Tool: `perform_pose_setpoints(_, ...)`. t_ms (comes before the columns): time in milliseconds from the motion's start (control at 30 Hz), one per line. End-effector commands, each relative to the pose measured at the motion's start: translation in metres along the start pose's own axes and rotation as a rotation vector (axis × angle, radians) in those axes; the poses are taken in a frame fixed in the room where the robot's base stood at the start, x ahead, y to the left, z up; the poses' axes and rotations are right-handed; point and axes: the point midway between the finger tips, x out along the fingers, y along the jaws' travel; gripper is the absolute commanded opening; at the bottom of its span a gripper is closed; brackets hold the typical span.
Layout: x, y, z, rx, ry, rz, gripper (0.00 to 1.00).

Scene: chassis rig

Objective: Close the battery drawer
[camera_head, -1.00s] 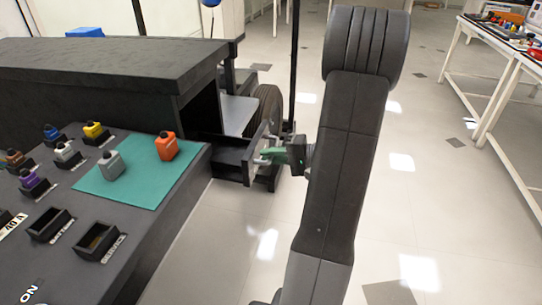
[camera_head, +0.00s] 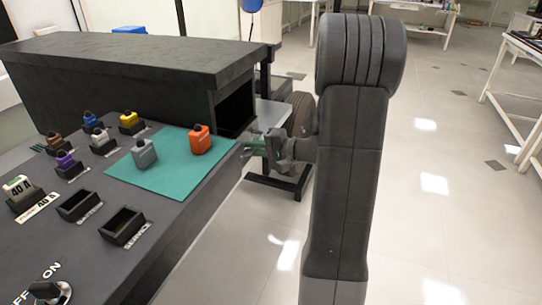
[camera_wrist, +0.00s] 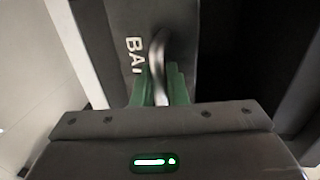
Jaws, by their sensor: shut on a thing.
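The battery drawer's dark front (camera_wrist: 182,22), with the letters "BA" partly visible, fills the upper middle of the wrist view. Its grey metal bar handle (camera_wrist: 156,55) stands out from that front. My gripper (camera_wrist: 158,92) has green fingers on both sides of the handle and is shut on it. In the head view my gripper (camera_head: 260,147) is at the right end of the dark console (camera_head: 140,62), beside the green mat. My arm and gripper hide much of the drawer there, so how far it stands open is hard to tell.
A green mat (camera_head: 160,180) on the sloped panel holds an orange block (camera_head: 200,140) and a grey block (camera_head: 144,153). Several more coloured blocks and two empty sockets lie to the left. A dark opening (camera_head: 237,108) shows in the console's end.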

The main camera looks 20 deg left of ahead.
Motion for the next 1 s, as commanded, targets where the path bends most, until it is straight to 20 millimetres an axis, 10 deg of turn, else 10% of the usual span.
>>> perform_pose_setpoints(500, 0.015, -0.004, 0.000, 0.000, 0.001, -0.001, 0.00)
perform_pose_setpoints(600, 0.015, -0.004, 0.000, 0.000, 0.000, -0.001, 0.28)
perform_pose_setpoints(1000, 0.002, -0.004, -0.001, 0.000, 0.001, -0.001, 0.29)
